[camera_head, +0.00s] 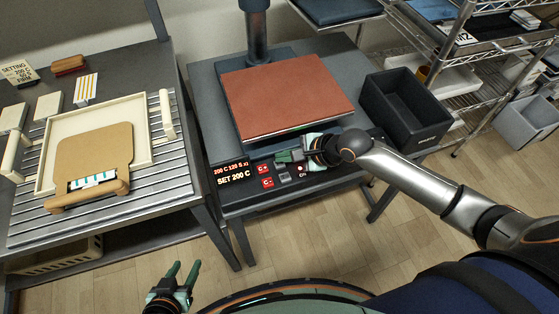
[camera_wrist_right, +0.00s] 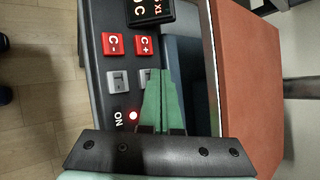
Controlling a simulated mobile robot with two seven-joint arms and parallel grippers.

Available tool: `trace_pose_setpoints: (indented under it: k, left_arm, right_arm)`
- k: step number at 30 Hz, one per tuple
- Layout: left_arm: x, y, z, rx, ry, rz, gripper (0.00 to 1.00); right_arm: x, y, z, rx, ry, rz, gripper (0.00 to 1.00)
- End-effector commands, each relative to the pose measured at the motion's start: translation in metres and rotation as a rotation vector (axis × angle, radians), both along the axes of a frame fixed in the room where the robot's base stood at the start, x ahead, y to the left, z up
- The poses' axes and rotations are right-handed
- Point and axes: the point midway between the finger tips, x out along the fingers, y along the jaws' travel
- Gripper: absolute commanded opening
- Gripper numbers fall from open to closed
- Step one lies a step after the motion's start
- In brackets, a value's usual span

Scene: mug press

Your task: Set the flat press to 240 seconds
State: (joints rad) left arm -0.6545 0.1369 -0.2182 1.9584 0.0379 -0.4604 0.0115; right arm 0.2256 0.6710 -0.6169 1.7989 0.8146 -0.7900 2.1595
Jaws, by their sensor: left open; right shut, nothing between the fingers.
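The flat press has a red-brown pad (camera_head: 285,95) and a dark control panel (camera_head: 328,180) along its front edge. Its display (camera_head: 232,173) reads about "200 C 120 S x1" and "SET 200 C". The panel has red C+ (camera_wrist_right: 144,44) and C- (camera_wrist_right: 114,44) buttons, grey buttons (camera_wrist_right: 117,80) and a lit red light (camera_wrist_right: 133,115) by "ON". My right gripper (camera_head: 283,156) is shut and empty, its green fingers at the panel. In the wrist view its fingertips (camera_wrist_right: 160,72) partly hide one grey button (camera_wrist_right: 145,75); contact cannot be told. My left gripper (camera_head: 178,268) is open and empty, low over the floor.
A dark bin (camera_head: 405,105) stands right of the press. Wire shelves (camera_head: 475,60) stand at the right. Floor is free between the tables and me.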

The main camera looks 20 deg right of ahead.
Motion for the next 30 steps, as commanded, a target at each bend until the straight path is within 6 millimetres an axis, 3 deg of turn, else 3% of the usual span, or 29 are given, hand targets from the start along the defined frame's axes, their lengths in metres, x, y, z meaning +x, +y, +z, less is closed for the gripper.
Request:
trace_pose_setpoints:
  k: [30]
  left_arm:
    - [0.0005,-0.0002,0.0029,0.0,-0.002,0.0,0.5]
  right_arm:
    - [-0.0001,-0.0004,-0.0091,0.0,0.001,-0.001,0.0]
